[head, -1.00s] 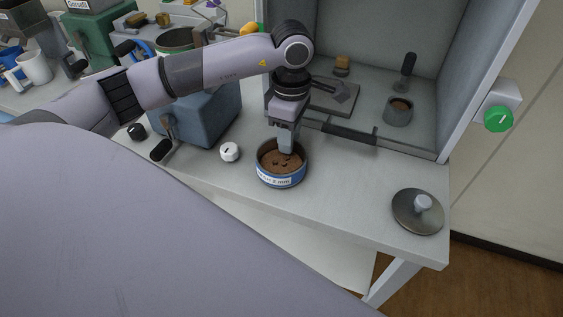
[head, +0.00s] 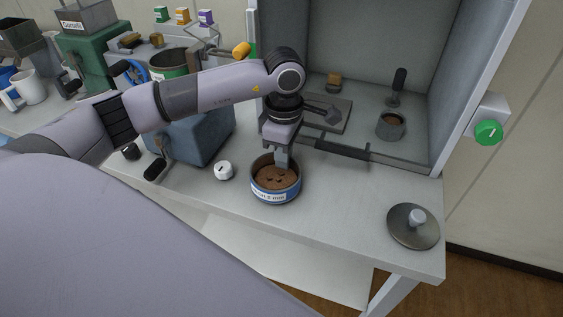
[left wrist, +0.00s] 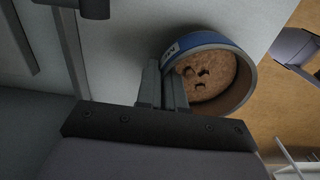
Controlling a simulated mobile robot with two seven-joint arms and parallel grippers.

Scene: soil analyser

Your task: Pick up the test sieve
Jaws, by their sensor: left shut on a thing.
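The test sieve (head: 288,193) is a round metal pan with a blue band and a white label. It holds brown soil with a few dark lumps. It is at the bench's front edge in the head view, level, and I cannot tell whether it is clear of the bench. My left gripper (head: 283,159) comes down from above and is shut on its far rim. In the left wrist view the fingers (left wrist: 164,85) pinch the wall of the sieve (left wrist: 228,44), one inside and one outside.
A metal lid with a knob (head: 411,232) lies at the bench's right end. An open cabinet (head: 345,135) behind holds a small cup (head: 390,127). A blue box (head: 200,143) and a white knob (head: 224,170) are left of the sieve. Bench between sieve and lid is clear.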

